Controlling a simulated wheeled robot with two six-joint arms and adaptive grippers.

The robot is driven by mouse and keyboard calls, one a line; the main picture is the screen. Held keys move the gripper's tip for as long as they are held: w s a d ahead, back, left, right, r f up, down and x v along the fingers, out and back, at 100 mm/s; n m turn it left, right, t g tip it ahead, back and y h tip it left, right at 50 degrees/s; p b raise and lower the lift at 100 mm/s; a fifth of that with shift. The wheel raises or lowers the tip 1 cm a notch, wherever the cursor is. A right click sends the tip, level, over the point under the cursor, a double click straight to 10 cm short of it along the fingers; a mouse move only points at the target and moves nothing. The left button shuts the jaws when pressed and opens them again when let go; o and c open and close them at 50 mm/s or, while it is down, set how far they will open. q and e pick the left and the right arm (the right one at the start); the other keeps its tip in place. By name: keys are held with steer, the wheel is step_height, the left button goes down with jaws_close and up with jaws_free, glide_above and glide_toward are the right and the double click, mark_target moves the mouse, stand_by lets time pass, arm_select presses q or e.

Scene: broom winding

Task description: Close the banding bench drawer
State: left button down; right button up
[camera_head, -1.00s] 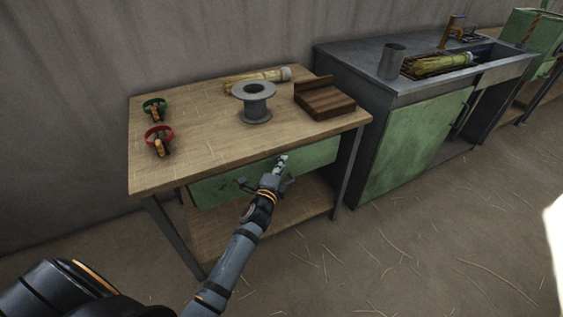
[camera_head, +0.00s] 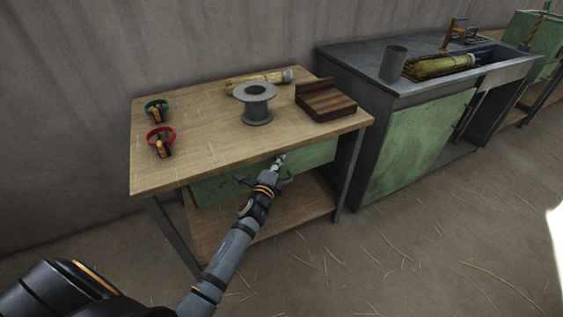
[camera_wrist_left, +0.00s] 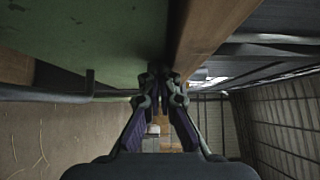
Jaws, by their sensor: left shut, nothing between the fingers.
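The banding bench (camera_head: 190,140) is a wooden-topped table with a green drawer (camera_head: 315,155) under its front edge. Little of the drawer front stands out past the tabletop; I cannot tell if it is fully in. My left gripper (camera_head: 279,160) is at the drawer front just below the tabletop edge, its fingers together and empty. In the left wrist view the shut fingertips (camera_wrist_left: 160,75) are at the green drawer face (camera_wrist_left: 80,40), beside the wooden edge (camera_wrist_left: 205,35). A dark handle (camera_wrist_left: 60,92) shows at the left there. My right gripper is not in view.
On the bench are a grey spool (camera_head: 256,103), a wooden block (camera_head: 325,100), a straw bundle (camera_head: 257,80), and green (camera_head: 156,107) and red (camera_head: 160,140) ringed items. A metal-topped green cabinet (camera_head: 415,140) stands to the right. The floor in front is clear apart from straw.

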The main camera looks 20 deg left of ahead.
arm_select(q)
steer(key=s, duration=0.8)
steer(key=shift+d, duration=0.3)
